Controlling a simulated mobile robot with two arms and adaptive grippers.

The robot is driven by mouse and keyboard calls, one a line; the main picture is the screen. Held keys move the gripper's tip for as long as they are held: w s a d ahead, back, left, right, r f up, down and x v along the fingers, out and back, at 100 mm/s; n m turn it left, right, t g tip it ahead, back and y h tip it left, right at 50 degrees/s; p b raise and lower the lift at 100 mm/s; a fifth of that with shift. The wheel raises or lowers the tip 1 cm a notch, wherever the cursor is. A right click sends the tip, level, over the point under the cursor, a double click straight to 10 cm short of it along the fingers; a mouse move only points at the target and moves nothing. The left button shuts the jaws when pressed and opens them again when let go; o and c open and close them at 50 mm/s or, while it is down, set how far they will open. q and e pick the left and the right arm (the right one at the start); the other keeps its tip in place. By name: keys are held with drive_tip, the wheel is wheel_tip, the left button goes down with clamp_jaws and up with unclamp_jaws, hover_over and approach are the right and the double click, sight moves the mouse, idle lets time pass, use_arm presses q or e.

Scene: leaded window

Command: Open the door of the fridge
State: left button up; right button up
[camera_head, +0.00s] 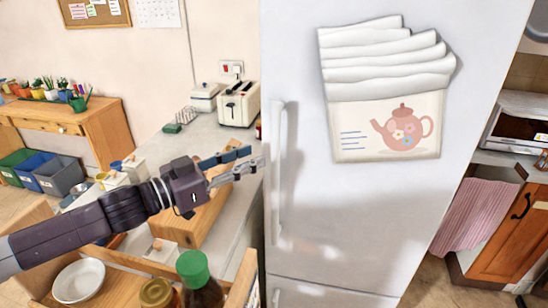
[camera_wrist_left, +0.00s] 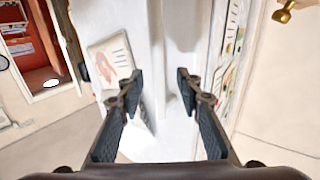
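The white fridge (camera_head: 340,230) stands upright right of centre in the head view, and its door looks closed. Its long white vertical handle (camera_head: 276,170) runs along the left edge of the door. My left gripper (camera_head: 253,158) is just left of the handle, its fingers pointing toward it. In the left wrist view the gripper (camera_wrist_left: 158,82) is open, with the white fridge (camera_wrist_left: 120,18) ahead and nothing gripped between the fingers. I cannot tell whether a fingertip touches the handle. My right gripper is in neither view.
A paper pocket with a teapot picture (camera_head: 386,125) is on the fridge door. Left of the fridge is a counter with a toaster (camera_head: 238,104). A wooden drawer or tray with a white bowl (camera_head: 78,281) and jars lies below my left arm.

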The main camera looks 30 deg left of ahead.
sight(272, 150)
use_arm(q)
drive_tip(key=shift+w+d+b, duration=0.25)
drive_tip(key=shift+d+b, duration=0.05)
drive_tip(key=shift+d, duration=0.1)
drive_tip(key=shift+b+x, duration=0.7)
drive_tip(key=shift+x, duration=0.55)
drive_tip(key=shift+b+x, duration=0.45)
drive_tip(key=shift+x, duration=0.35)
drive_tip(key=shift+p+x, duration=0.7)
drive_tip(key=shift+x, duration=0.7)
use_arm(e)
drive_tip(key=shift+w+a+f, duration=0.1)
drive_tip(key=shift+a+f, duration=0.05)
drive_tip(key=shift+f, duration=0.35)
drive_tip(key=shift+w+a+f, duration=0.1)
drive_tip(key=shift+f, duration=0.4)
use_arm(q)
drive_tip(key=shift+a, duration=0.1)
clamp_jaws()
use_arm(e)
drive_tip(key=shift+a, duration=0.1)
